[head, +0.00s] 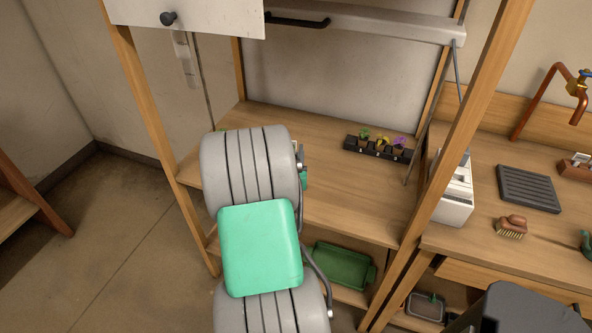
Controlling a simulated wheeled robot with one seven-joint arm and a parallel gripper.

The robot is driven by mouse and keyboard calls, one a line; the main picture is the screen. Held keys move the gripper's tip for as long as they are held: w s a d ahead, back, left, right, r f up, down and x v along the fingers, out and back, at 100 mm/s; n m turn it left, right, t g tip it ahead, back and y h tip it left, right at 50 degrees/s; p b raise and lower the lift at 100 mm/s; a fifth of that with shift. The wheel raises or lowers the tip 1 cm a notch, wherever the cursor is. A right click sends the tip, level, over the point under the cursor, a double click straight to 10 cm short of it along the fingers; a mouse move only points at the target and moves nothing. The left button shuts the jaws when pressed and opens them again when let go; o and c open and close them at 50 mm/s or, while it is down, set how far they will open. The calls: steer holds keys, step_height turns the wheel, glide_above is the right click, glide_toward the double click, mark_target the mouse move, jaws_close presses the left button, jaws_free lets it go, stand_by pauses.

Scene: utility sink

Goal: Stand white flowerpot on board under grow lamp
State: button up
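No white flowerpot can be made out in the head view. A long grey lamp bar (375,22) hangs across the wooden rack, with a black handle-like piece at its left end. Below it is a wooden shelf board (340,195). A black strip tray (352,143) with several small potted plants stands toward the back right of this board. My grey and mint-green arm covers the left-middle of the board. My gripper is hidden behind the arm, so its state and any hold do not show.
A white box (452,207) stands beside the right rack post (455,130). Farther right are a dark ribbed mat (528,188), a brush (511,225) and a copper tap (540,95). A green tray (343,266) lies on the lower shelf. The board's front middle looks clear.

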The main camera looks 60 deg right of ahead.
steer(key=s+d+r+m+g+h, duration=0.1)
steer(key=s+d+m+g, duration=0.15)
steer(key=s, duration=0.55)
steer(key=s+d+r+m+g+h, duration=0.1)
steer(key=s+d+g, duration=0.25)
steer(key=s, duration=0.55)
steer(key=shift+t, duration=0.3)
steer(key=w+d+f+b, duration=0.1)
steer(key=w+f+b, duration=0.2)
steer(key=w, duration=0.1)
steer(key=w+d+f+b, duration=0.1)
steer(key=w+f+b, duration=0.2)
steer(key=w+b, duration=0.1)
steer(key=w+d+f+b, duration=0.2)
steer(key=w+f+b, duration=0.1)
steer(key=w, duration=0.2)
steer(key=shift+w+d+f, duration=0.1)
steer(key=shift+w+f, duration=0.1)
steer(key=shift+w, duration=0.1)
step_height(320, 180, down, 3)
steer(key=shift+w+f+b, duration=0.1)
steer(key=shift+f+b, duration=0.1)
steer(key=shift+b, duration=0.65)
steer(key=shift+r, duration=0.15)
steer(key=o, duration=1)
steer(key=shift+f, duration=0.2)
steer(key=o, duration=0.5)
steer(key=shift+c, duration=0.2)
